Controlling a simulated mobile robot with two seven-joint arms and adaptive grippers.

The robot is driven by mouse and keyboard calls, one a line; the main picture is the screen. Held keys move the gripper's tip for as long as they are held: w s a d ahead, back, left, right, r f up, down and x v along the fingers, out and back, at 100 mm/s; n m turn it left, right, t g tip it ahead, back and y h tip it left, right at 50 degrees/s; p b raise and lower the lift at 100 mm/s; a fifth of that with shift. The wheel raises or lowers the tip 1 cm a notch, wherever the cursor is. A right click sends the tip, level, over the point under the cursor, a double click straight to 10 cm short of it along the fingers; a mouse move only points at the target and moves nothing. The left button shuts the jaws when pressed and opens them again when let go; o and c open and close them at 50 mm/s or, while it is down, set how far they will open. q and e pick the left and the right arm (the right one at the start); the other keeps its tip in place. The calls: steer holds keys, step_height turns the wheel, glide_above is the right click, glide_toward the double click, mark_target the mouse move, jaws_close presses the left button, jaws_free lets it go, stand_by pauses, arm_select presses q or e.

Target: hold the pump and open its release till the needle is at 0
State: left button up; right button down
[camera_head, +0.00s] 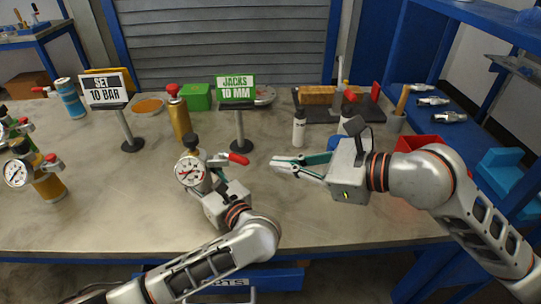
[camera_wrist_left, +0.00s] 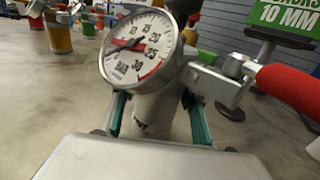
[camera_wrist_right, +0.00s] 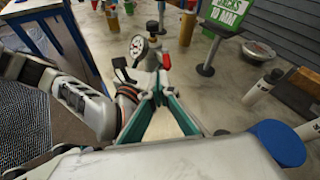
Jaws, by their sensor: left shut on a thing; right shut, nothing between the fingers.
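The pump (camera_head: 204,184) stands upright on the bench, a grey body with a round white gauge (camera_head: 189,172) and a black top knob. My left gripper (camera_wrist_left: 160,118) is shut around the pump's body, one finger on each side. The gauge face in the left wrist view (camera_wrist_left: 140,47) has a red-marked dial; I cannot read the needle surely. The release lever with a red handle (camera_head: 238,158) sticks out to the right; it also shows large in the left wrist view (camera_wrist_left: 290,92). My right gripper (camera_head: 274,165) is shut and empty, its tips just right of the red handle's end.
A green sign (camera_head: 236,90) on a stand and a gold cylinder (camera_head: 179,117) stand behind the pump. A white bottle (camera_head: 299,129) stands behind my right gripper. Other gauged pumps (camera_head: 45,182) are at the left. The bench front is largely clear.

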mark_target(234, 158)
steer(key=s+a+r+m+g+y, duration=0.2)
steer(key=r+m+y, duration=0.15)
steer(key=r, duration=0.25)
steer(key=s+a+r+m+g+y, duration=0.1)
steer(key=s+r+m+g+y, duration=0.15)
steer(key=r+y, duration=0.35)
steer(key=w+d+r+m+t, duration=0.75)
steer(key=w+m+t, duration=0.25)
steer(key=m, duration=0.6)
steer(key=w+d+f+m+t+h, duration=0.3)
steer(key=w+d+m+h, duration=0.15)
steer(key=w+m, duration=0.4)
step_height(234, 158, down, 13)
steer(key=w+a+m+g+h, duration=0.15)
steer(key=m+g+h, duration=0.3)
steer(key=m, duration=0.85)
steer(key=s+a+f+m+g+y, duration=0.2)
steer(key=s+a+f+g+y, duration=0.1)
steer(key=s+g, duration=0.35)
steer(key=a+f, duration=0.4)
steer(key=a, duration=0.7)
